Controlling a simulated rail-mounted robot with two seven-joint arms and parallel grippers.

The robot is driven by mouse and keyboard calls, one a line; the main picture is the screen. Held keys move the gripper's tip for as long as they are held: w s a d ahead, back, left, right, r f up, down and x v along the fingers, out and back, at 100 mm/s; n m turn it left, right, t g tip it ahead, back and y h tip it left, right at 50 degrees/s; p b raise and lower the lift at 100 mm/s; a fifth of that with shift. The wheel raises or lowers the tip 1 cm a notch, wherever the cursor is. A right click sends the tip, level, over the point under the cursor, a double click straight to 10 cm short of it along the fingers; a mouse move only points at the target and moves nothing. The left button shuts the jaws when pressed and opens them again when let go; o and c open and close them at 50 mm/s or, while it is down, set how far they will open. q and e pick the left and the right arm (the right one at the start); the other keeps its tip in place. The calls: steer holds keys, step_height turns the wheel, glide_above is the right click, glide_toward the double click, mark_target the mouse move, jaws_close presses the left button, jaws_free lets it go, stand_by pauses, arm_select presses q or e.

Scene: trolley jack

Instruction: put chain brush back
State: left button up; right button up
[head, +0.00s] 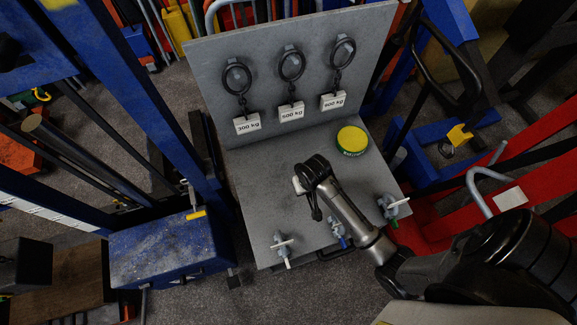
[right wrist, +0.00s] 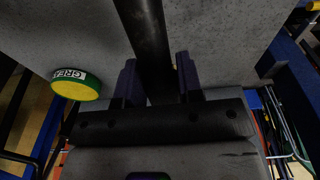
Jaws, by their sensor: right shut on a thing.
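My right gripper (head: 308,188) is over the middle of the grey board and hides what lies under it. In the right wrist view its two fingers (right wrist: 158,85) are shut on a dark round bar, which I take to be the handle of the chain brush (right wrist: 143,35). The bar runs up out of the picture, so its far end is hidden. In the head view the brush cannot be made out clearly beside the gripper. My left gripper is not in view.
An upright panel holds three chains (head: 291,68) with weight labels. A green and yellow grease tin (head: 352,141) stands behind and right of my gripper. Several small fittings (head: 282,247) line the front edge. The board's left part (head: 255,185) is clear. A red frame (head: 440,225) is at right.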

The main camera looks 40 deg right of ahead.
steer(key=shift+a, duration=0.2)
steer(key=shift+d+g, duration=0.1)
steer(key=shift+g, duration=0.3)
steer(key=shift+w+d+f+y, duration=0.1)
steer(key=shift+d+y, duration=0.05)
steer(key=shift+y, duration=0.15)
steer(key=b, duration=0.2)
glide_above(287, 178)
step_height(287, 178, down, 7)
steer(key=shift+d+r, duration=0.1)
steer(key=shift+r, duration=0.05)
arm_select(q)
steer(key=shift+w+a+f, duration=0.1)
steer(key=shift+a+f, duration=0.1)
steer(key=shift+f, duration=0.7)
arm_select(e)
steer(key=shift+f, duration=2.05)
steer(key=shift+f, duration=0.15)
steer(key=o, duration=0.9)
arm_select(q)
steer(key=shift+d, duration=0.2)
